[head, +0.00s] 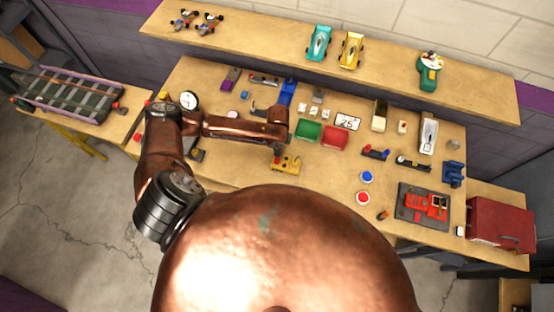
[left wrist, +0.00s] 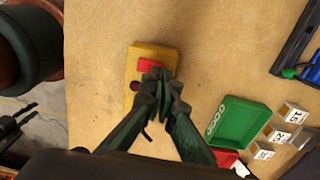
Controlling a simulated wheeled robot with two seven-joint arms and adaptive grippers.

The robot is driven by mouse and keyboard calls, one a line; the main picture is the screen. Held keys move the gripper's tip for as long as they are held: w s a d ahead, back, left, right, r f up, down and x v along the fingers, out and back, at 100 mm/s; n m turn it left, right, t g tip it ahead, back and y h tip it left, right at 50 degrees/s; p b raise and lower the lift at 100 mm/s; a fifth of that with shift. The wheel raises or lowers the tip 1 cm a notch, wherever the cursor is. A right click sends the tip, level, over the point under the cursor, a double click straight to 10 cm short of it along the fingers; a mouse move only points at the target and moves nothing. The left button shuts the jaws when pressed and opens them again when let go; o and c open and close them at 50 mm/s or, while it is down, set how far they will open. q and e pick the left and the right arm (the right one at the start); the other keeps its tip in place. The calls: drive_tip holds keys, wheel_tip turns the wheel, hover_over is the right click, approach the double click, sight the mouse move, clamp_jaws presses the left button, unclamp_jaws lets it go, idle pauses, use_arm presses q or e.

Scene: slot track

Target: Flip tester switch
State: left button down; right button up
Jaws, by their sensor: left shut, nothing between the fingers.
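The yellow tester box (head: 288,166) lies near the front edge of the workbench, below the green tray. In the left wrist view the tester (left wrist: 150,51) shows a red switch part (left wrist: 150,65) and a small dark knob (left wrist: 134,86) on its top. My left gripper (head: 277,155) points down at the tester from above. In the left wrist view its closed fingertips (left wrist: 160,82) overlap the box just beside the red part and hide some of it. The fingers hold nothing. I cannot tell whether they touch the switch.
A green tray (head: 308,131) and a red tray (head: 334,138) sit just behind the tester. A blue button (head: 367,176) and a red button (head: 362,198) lie to the right. My own copper body covers the front middle. The bench around the tester is mostly bare.

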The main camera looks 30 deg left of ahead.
use_arm(q)
drive_tip(key=shift+f+b, duration=0.35)
drive_tip(key=shift+f, duration=0.7)
idle(0.5)
wheel_tip(320, 180, up, 7)
drive_tip(key=p, duration=0.8)
drive_tip(key=shift+r, duration=0.1)
idle(0.6)
